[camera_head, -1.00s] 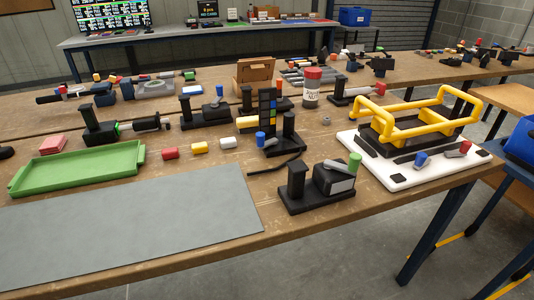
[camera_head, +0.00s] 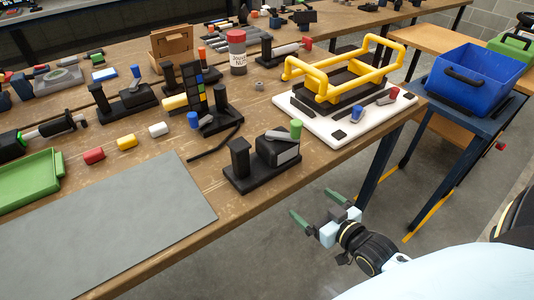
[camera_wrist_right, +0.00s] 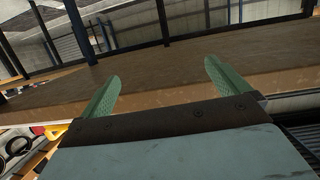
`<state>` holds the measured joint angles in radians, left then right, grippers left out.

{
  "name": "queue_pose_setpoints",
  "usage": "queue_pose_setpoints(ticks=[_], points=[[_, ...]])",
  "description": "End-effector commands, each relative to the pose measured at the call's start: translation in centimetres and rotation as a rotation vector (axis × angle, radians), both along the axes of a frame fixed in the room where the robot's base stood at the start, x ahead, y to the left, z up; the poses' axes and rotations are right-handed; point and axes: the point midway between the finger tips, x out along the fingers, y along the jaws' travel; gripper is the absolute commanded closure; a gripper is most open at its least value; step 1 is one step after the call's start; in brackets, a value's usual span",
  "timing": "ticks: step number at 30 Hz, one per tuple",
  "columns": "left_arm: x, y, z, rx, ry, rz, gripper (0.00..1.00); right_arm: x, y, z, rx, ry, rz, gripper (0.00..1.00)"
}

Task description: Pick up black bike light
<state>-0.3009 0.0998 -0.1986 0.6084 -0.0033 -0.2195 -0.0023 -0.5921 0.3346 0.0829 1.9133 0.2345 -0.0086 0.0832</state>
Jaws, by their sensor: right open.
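A black boxy unit with a pale front face (camera_head: 286,155), possibly the black bike light, sits on a black stand (camera_head: 238,160) near the table's front edge. A grey lever with a green knob (camera_head: 296,127) lies over it. I cannot tell for sure which black item is the bike light. My right gripper (camera_head: 310,201) is open and empty, off the table's front edge, to the lower right of this stand. In the right wrist view its green fingers (camera_wrist_right: 161,70) are apart with nothing between them. My left gripper is not in view.
A white board (camera_head: 335,135) with a yellow-railed black frame (camera_head: 330,90) stands right of the stand. A grey mat (camera_head: 110,225) and green tray (camera_head: 30,180) lie left. A blue bin (camera_head: 480,80) is at right. Several small fixtures crowd the table behind.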

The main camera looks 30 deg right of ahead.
Motion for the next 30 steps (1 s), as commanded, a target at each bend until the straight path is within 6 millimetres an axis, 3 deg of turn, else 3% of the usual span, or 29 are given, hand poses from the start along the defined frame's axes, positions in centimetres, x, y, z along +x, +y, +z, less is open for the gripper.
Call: queue_pose_setpoints(ticks=[1, 3, 6, 9, 14, 24, 30], points=[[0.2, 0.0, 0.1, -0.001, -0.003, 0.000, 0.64, 0.3, 0.3, 3.2, 0.007, -0.063, 0.016, 0.00], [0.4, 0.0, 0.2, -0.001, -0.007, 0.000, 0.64, 0.6, 0.8, 6.6, 0.017, -0.132, 0.034, 0.00], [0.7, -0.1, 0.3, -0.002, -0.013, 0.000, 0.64, 0.6, 1.4, 10.0, 0.028, -0.199, 0.055, 0.00], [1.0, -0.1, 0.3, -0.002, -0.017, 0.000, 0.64, 0.7, 1.8, 11.9, 0.032, -0.238, 0.067, 0.00], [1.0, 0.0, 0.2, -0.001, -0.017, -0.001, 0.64, 2.1, 2.0, 12.6, 0.035, -0.256, 0.071, 0.00], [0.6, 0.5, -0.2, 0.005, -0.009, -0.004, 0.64, 7.6, 2.6, 12.5, 0.034, -0.252, 0.070, 0.00], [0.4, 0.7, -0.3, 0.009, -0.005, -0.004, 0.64, 8.8, 2.7, 12.5, 0.034, -0.250, 0.070, 0.00]])
